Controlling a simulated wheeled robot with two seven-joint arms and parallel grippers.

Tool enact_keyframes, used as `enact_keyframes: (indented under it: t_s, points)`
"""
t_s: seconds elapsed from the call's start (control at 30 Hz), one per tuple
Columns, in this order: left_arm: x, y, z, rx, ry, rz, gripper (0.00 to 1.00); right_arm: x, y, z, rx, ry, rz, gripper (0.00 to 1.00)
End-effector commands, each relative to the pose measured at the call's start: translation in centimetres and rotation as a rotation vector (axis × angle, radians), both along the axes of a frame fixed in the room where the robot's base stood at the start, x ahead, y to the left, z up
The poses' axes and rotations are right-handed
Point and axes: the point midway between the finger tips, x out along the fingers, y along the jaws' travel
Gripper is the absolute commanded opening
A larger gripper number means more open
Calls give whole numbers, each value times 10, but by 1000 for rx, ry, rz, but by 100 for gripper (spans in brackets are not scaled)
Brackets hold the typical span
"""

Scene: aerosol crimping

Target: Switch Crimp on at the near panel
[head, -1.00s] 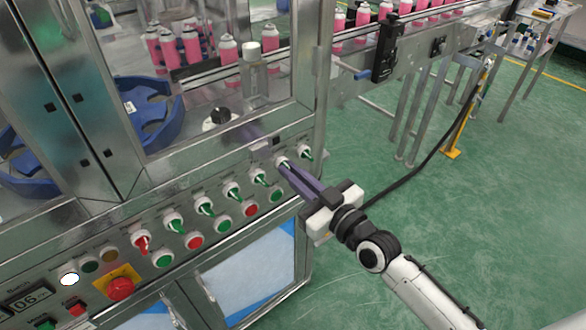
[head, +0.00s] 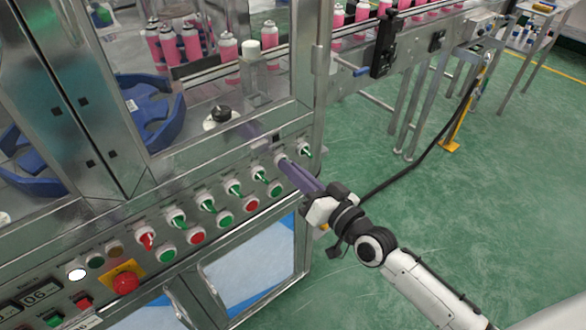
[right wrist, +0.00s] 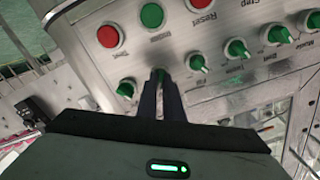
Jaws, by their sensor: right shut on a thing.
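The near panel (head: 95,240) is a brushed-metal control strip with a row of knobs. My right gripper (head: 284,162) reaches it from the right. Its fingers are shut on the selector knob second from the right end; in the right wrist view the green knob (right wrist: 159,76) shows only partly between the fingertips. The fingers hide most of that knob, so I cannot tell its setting. The end green knob (head: 305,151) is beside it, apart from the fingers; it also shows in the right wrist view (right wrist: 126,88). I cannot read the Crimp label. My left gripper is not in view.
Several green selector knobs (head: 235,188) and a red one (head: 147,240) continue leftward. Green and red push buttons (head: 252,204) lie just below. A red emergency stop (head: 125,282) sits at lower left. Pink cans (head: 228,50) stand behind. Green floor (head: 480,230) is open to the right.

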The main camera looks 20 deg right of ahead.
Motion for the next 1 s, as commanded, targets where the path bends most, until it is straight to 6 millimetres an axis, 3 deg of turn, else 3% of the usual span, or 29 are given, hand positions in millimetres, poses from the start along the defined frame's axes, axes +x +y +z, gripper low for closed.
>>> enact_keyframes:
  t_s: [0.43,0.5,0.57,0.87,1.0]
  points:
    - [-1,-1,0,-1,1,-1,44,0,0,0,15,6,1,0]
    - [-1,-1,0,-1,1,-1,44,0,0,0,15,6,1,17]
    - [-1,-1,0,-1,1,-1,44,0,0,0,15,6,1,26]
    - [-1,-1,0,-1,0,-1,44,-1,0,0,12,4,0,26]
    - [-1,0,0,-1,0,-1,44,-14,-5,-2,11,7,0,26]
